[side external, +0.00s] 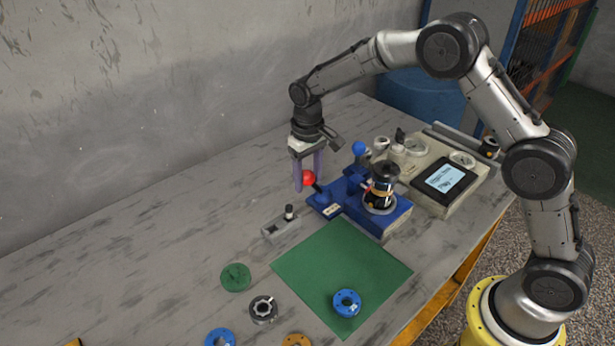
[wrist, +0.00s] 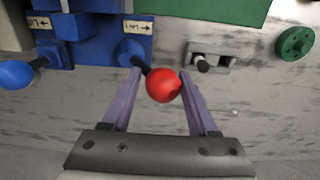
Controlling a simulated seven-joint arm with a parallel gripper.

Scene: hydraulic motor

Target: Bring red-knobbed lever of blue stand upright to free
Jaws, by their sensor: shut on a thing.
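The blue stand (side external: 369,213) sits on the table, right of centre, with a black cylindrical motor part (side external: 381,186) on it. Its red-knobbed lever (side external: 309,178) sticks out from the stand's left end, leaning outward and up. In the wrist view the red knob (wrist: 164,85) is between the fingers, with its dark rod running to the blue stand (wrist: 99,46). My gripper (side external: 308,185) points down, its purple fingers on either side of the red knob.
A blue-knobbed lever (side external: 359,149) is at the stand's far side. A grey block with a black-topped pin (side external: 285,225) stands close in front. A green mat (side external: 342,265) carries a blue ring (side external: 346,302). A console with a screen (side external: 445,180) is at right. The left table is clear.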

